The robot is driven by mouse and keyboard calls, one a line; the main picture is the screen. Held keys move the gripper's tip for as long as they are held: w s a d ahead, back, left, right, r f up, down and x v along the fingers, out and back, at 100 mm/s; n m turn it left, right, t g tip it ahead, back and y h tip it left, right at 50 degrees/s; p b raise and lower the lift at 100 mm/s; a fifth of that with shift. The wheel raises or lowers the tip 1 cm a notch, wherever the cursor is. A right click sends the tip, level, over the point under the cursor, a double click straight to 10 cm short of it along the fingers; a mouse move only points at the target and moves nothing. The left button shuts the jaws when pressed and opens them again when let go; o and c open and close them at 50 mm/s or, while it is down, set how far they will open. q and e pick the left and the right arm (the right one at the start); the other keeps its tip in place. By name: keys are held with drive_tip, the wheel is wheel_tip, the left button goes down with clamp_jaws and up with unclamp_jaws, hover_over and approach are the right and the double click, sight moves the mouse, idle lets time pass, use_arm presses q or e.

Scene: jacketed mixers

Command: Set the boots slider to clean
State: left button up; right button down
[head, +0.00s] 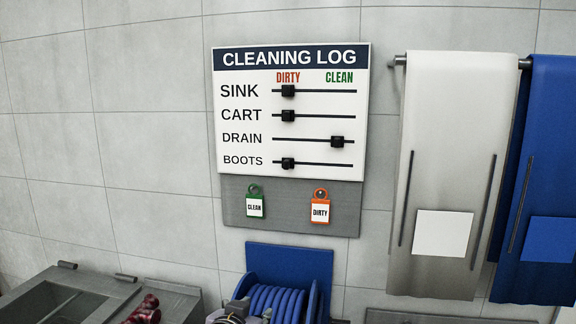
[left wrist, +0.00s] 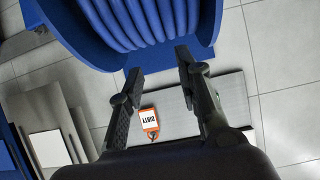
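The cleaning log board (head: 320,130) hangs on the tiled wall in the head view. Its boots slider (head: 288,163) is a black knob at the left, under DIRTY. The sink slider (head: 288,91) and cart slider (head: 288,116) are also at the left; the drain slider (head: 337,142) is at the right, under CLEAN. My left gripper (left wrist: 159,64) is open and empty in the left wrist view. Part of it shows low in the head view (head: 237,308), below the board and in front of the hose reel. My right gripper is not in view.
A green CLEAN tag (head: 254,207) and an orange DIRTY tag (head: 320,210) hang on the grey lower panel (head: 288,219). A blue hose reel (head: 290,258) is below. White (head: 440,150) and blue (head: 550,150) aprons hang at right. A grey sink (head: 70,295) is lower left.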

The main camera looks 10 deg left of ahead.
use_arm(q)
drive_tip(key=w+d+r+t, duration=0.1)
drive_tip(key=w+r+t, duration=0.25)
drive_tip(key=r, duration=0.85)
drive_tip(key=t, duration=0.2)
approach(286, 164)
drive_tip(key=shift+n, duration=0.4)
drive_tip(key=w+p, duration=0.5)
drive_tip(key=w, duration=0.3)
drive_tip(key=shift+r+p, duration=0.2)
drive_tip(key=shift+p, duration=0.15)
drive_tip(key=shift+w+f, duration=0.1)
drive_tip(key=shift+w, duration=0.6)
clamp_jaws()
